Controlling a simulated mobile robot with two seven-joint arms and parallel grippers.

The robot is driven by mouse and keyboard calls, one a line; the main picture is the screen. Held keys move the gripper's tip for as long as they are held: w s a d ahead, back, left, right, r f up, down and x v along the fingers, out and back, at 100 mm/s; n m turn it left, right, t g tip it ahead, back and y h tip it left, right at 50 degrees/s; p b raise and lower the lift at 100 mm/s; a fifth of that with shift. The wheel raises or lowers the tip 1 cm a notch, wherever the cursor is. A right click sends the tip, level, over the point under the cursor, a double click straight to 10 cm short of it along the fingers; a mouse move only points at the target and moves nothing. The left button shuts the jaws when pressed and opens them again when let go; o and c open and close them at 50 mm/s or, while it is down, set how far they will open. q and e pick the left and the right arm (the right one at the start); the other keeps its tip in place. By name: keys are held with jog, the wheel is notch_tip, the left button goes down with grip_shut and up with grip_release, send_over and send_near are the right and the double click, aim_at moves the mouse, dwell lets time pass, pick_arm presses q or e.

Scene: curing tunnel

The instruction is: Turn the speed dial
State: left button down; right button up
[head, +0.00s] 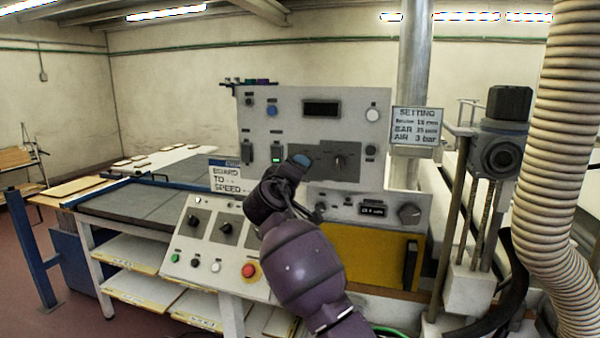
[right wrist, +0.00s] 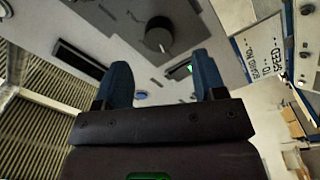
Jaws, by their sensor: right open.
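In the head view a dark dial (head: 340,161) sits on a grey plate of the upright panel. In the right wrist view a round dark dial (right wrist: 158,35) with marks beside it stands beyond my fingertips, roughly midway between them. It seems to be the same dial; I cannot read its label. My right gripper (head: 301,161) is raised in front of the panel, left of the dial, and hides part of the plate. Its blue fingers (right wrist: 160,75) are spread and empty, apart from the dial. My left gripper is not in view.
A sloped console (head: 205,250) with knobs and a red button (head: 249,270) lies below left. A lower box (head: 345,207) with a display and knob stands under the panel. A ribbed hose (head: 555,140) and a post-mounted unit (head: 497,150) stand at right. A sign (head: 224,175) is at left.

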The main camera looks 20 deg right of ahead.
jog(key=v, duration=0.5)
jog(key=shift+s+a+b, duration=0.15)
jog(key=shift+s+b, duration=0.1)
jog(key=shift+b, duration=0.15)
jog(key=a+r+n+t+y, duration=0.1)
jog(key=a+r+t+y, duration=0.1)
jog(key=a+t+y, duration=0.3)
jog(key=s+d+f+m+g+y, duration=0.15)
jog(key=s+f, duration=0.25)
jog(key=f, duration=0.5)
jog(key=s+d+f+y, duration=0.3)
jog(key=s+f, duration=0.1)
jog(key=f, duration=0.5)
jog(key=s+d+f+m+g+y, duration=0.1)
jog(key=s+d+f+y, duration=0.2)
jog(key=f, duration=0.5)
jog(key=s+d+f+m+g+h, duration=0.1)
jog(key=s+d+f+g, duration=0.2)
jog(key=s+f, duration=0.9)
jog(key=s+d+f+m+g+h, duration=0.1)
jog(key=s+d+f+g, duration=0.2)
jog(key=s+f, duration=0.9)
jog(key=s+d, duration=0.2)
jog(key=s, duration=0.2)
jog(key=shift+s, duration=0.25)
